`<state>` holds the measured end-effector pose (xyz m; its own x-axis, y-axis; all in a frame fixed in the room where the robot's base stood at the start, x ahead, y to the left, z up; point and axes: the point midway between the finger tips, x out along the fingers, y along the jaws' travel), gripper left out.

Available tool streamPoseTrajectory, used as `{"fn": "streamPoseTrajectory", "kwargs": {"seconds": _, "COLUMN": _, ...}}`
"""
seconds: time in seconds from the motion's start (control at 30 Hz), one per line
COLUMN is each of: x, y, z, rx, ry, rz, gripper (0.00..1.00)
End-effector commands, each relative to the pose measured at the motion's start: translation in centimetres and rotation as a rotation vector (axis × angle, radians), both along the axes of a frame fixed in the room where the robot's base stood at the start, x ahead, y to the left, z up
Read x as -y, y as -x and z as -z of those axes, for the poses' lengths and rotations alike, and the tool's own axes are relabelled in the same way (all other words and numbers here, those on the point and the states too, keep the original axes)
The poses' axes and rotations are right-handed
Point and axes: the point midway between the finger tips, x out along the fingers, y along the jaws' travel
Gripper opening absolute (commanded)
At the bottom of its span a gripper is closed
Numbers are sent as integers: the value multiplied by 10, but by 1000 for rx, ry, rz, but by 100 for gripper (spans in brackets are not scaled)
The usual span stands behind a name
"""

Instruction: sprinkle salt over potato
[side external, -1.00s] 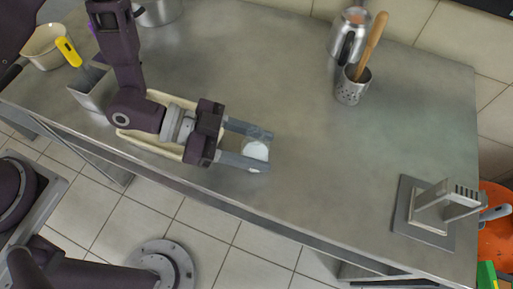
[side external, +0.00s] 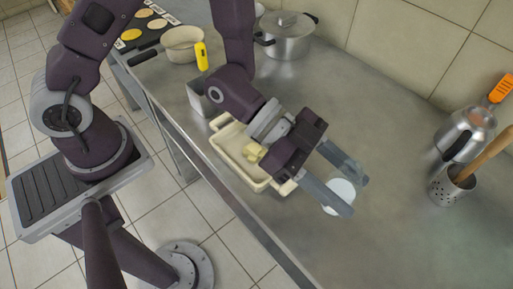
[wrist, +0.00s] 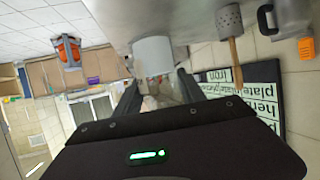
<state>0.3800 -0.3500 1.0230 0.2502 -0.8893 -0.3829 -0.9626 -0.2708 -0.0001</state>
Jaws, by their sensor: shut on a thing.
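My gripper (side external: 348,192) is shut on a salt shaker (side external: 340,194) with a clear glass body and a pale end. The shaker is tipped over and held above the counter, to the right of the tray. In the wrist view the shaker's pale end (wrist: 153,55) shows beyond the fingertips, with the glass between the fingers. Pale yellow potato pieces (side external: 253,151) lie in a cream tray (side external: 226,149). My wrist and gripper cover part of the tray. I cannot tell whether salt is falling.
A cream bowl (side external: 183,50) with a yellow-handled tool (side external: 201,56) and a lidded pot (side external: 287,38) stand at the back. A kettle (side external: 466,132) and perforated utensil holder (side external: 452,186) stand at right. The middle of the counter is clear.

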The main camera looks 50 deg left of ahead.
Motion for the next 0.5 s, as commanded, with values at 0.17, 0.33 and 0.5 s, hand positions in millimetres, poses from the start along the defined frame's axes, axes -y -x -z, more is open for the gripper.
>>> {"fn": "streamPoseTrajectory", "kwargs": {"seconds": 0.17, "x": 0, "y": 0, "z": 0, "rx": 0, "ry": 1, "rz": 0, "gripper": 3}}
{"fn": "streamPoseTrajectory", "kwargs": {"seconds": 0.33, "x": 3, "y": -8, "z": -2, "rx": 2, "ry": 1, "rz": -28, "gripper": 3}}
{"fn": "streamPoseTrajectory", "kwargs": {"seconds": 0.5, "x": 13, "y": -59, "z": -16, "rx": 5, "ry": 5, "rz": -228, "gripper": 3}}
